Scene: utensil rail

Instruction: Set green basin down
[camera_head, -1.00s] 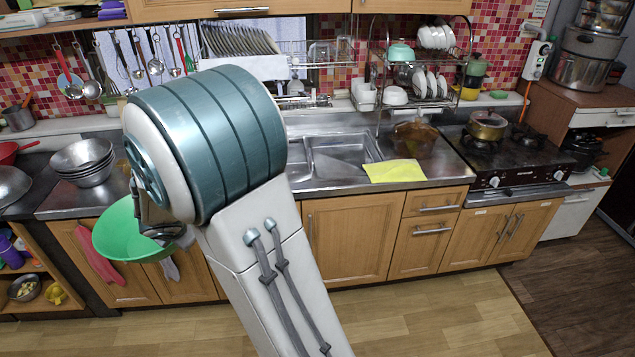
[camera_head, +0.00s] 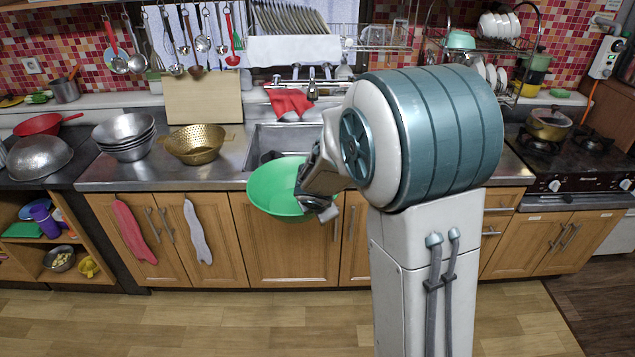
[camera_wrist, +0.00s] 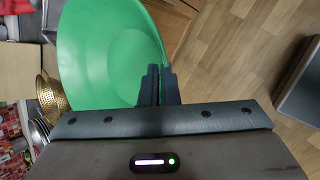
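The green basin (camera_head: 274,186) is held in the air in front of the counter's front edge, by the sink, in the head view. My gripper (camera_head: 318,208) is at its right side. In the wrist view the basin (camera_wrist: 105,55) fills the upper left, and my gripper (camera_wrist: 158,82) has its two fingers closed on the basin's rim. The basin's open side faces upward and it looks a little tilted. My arm hides part of the counter to the right of the sink.
The sink (camera_head: 262,142) lies behind the basin, with red gloves (camera_head: 288,102) at its back. A brass colander (camera_head: 195,144) and stacked steel bowls (camera_head: 125,136) stand on the counter to the left. Bare steel counter shows around the colander. The wooden floor (camera_head: 200,325) is clear.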

